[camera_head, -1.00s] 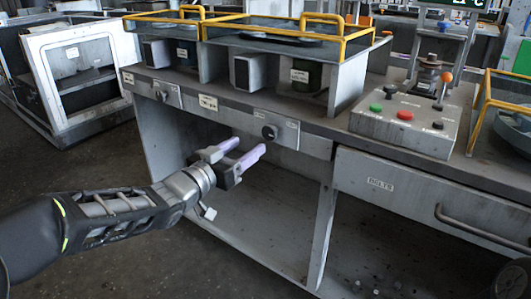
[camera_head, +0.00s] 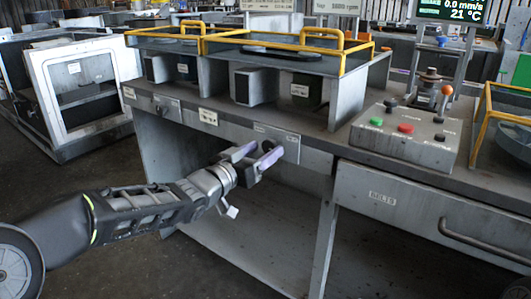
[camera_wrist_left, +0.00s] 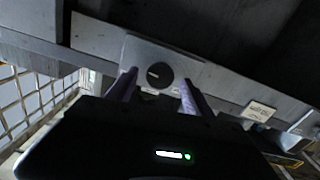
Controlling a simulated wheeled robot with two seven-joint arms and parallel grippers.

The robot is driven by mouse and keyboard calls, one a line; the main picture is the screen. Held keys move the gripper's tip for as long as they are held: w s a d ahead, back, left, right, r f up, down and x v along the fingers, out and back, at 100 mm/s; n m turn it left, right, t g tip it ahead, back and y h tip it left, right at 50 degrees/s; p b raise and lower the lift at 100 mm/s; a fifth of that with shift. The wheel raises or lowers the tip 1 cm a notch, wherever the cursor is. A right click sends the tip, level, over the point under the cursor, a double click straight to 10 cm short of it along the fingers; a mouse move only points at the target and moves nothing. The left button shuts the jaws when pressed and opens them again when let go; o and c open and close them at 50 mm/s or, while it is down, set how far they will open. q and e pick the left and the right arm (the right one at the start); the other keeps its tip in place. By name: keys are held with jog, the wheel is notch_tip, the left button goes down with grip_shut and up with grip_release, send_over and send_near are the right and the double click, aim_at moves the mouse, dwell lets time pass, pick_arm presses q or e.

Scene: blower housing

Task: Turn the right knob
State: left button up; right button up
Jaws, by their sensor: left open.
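The right knob (camera_head: 267,146) is a dark round dial on a pale plate (camera_head: 290,146) on the bench's front face. In the left wrist view the knob (camera_wrist_left: 160,75) shows clearly, with a light mark on its face. My left gripper (camera_head: 262,152) is open, its two purple-tipped fingers pointing at the plate. In the wrist view the fingers (camera_wrist_left: 160,84) stand on either side of the knob. I cannot tell whether they touch it. In the head view the fingers partly hide the knob. My right gripper is not in view.
A second knob (camera_head: 160,110) sits farther left on the bench front. A control box (camera_head: 405,133) with coloured buttons and an orange-topped lever stands on the bench top. A drawer (camera_head: 430,215) with a handle is at the right. The space under the bench is open.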

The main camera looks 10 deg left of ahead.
pick_arm(q)
jog(key=shift+x, duration=0.8)
grip_shut()
